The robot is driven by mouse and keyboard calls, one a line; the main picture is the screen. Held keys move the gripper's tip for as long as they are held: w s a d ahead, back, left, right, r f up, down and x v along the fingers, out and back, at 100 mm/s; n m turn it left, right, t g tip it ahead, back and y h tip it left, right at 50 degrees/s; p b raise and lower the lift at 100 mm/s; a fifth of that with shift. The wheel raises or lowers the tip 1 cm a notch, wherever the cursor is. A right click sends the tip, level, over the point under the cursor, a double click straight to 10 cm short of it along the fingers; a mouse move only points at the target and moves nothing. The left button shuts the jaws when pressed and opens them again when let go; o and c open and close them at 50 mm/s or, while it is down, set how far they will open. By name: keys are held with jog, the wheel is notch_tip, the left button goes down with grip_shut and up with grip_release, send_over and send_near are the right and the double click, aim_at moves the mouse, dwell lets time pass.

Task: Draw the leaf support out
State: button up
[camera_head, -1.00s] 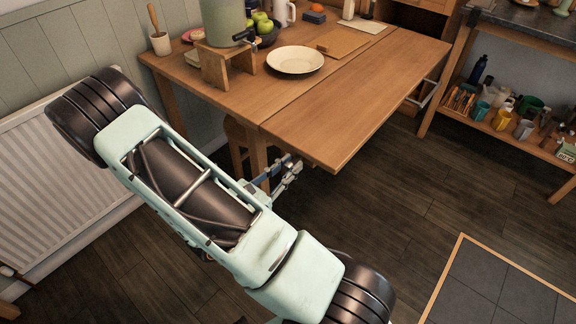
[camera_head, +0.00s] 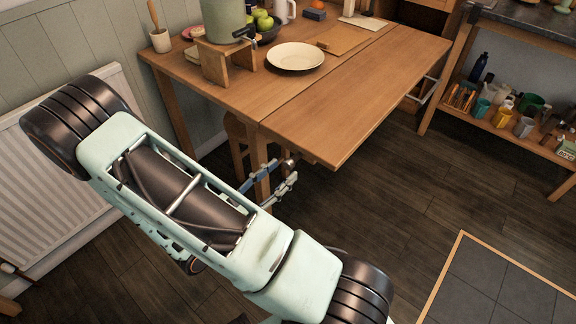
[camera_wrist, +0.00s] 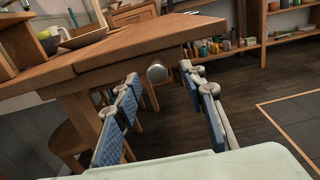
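The leaf support shows as a round, dark knob end (camera_wrist: 157,73) under the edge of the wooden table leaf (camera_wrist: 130,45). In the head view the knob (camera_head: 291,167) is small, just beneath the leaf (camera_head: 350,110) near the table leg. My gripper (camera_head: 275,178) is open. In the wrist view my gripper (camera_wrist: 161,82) has its blue-padded fingers wide apart, one left and one right of the knob's line. The knob appears beyond the fingertips with no visible contact. The rest of the support is hidden under the leaf.
A plate (camera_head: 295,57), a wooden stand (camera_head: 226,64) and a fruit bowl (camera_head: 268,36) are on the table. A table leg (camera_head: 262,160) and a stool (camera_wrist: 70,138) are close to my gripper's left. A radiator (camera_head: 50,190) is at left.

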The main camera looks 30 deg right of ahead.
jog(key=v, duration=0.7)
jog(key=shift+s+a, duration=0.15)
jog(key=shift+a, duration=0.15)
jog(key=shift+d+r, duration=0.1)
jog(key=shift+r, duration=0.05)
